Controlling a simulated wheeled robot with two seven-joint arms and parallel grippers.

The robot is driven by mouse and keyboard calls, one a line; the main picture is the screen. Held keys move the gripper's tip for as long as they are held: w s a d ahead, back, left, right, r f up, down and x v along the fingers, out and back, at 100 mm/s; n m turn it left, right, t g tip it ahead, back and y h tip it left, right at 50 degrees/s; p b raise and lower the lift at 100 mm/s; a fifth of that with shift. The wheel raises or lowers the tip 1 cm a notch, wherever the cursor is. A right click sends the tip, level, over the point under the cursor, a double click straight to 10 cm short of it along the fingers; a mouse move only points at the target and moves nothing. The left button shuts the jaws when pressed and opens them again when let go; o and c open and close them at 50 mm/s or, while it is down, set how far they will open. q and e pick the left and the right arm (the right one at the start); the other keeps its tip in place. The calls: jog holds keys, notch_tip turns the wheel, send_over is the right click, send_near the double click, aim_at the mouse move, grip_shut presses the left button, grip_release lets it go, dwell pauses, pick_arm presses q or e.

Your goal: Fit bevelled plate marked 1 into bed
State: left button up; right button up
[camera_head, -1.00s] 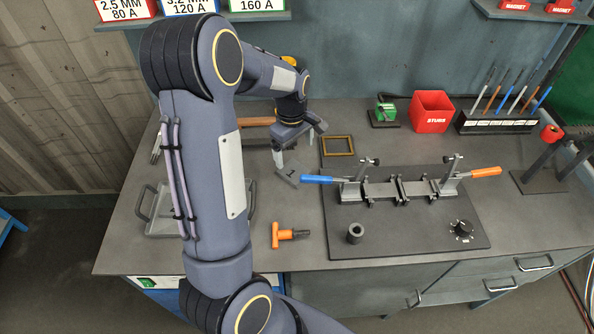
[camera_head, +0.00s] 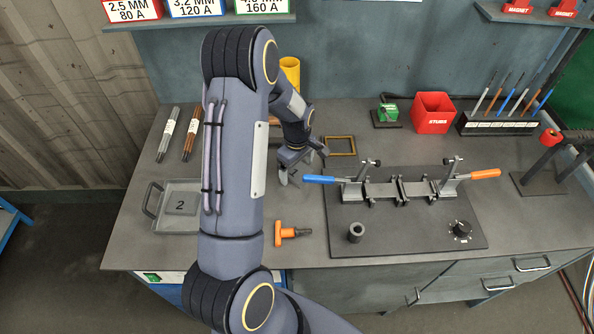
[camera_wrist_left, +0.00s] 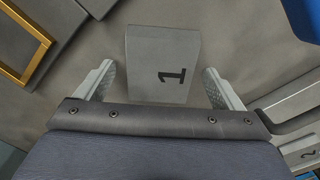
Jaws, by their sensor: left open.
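The grey plate marked 1 (camera_wrist_left: 165,62) lies on the bench in the left wrist view, between the two fingers of my left gripper (camera_wrist_left: 160,80). The fingers are open with a gap on each side of the plate. In the head view my left gripper (camera_head: 303,168) is low over the bench, left of the blue-handled clamp, and mostly hides the plate. The bed (camera_head: 400,189), a metal fixture with clamps at both ends, stands on a dark board (camera_head: 410,236) to the right. My right gripper is not in view.
A tray (camera_head: 170,225) holds the plate marked 2 (camera_head: 181,205) at left. An orange-handled tool (camera_head: 284,233) lies in front of the gripper. A dark cylinder (camera_head: 355,232) stands on the board's front left.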

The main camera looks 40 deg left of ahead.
aim_at(297, 170)
pick_arm(q)
jog(key=shift+r, duration=0.1)
jog(key=c, duration=1.8)
notch_tip(297, 170, up, 10)
jog(key=b, duration=0.1)
jog(key=shift+b, duration=0.4)
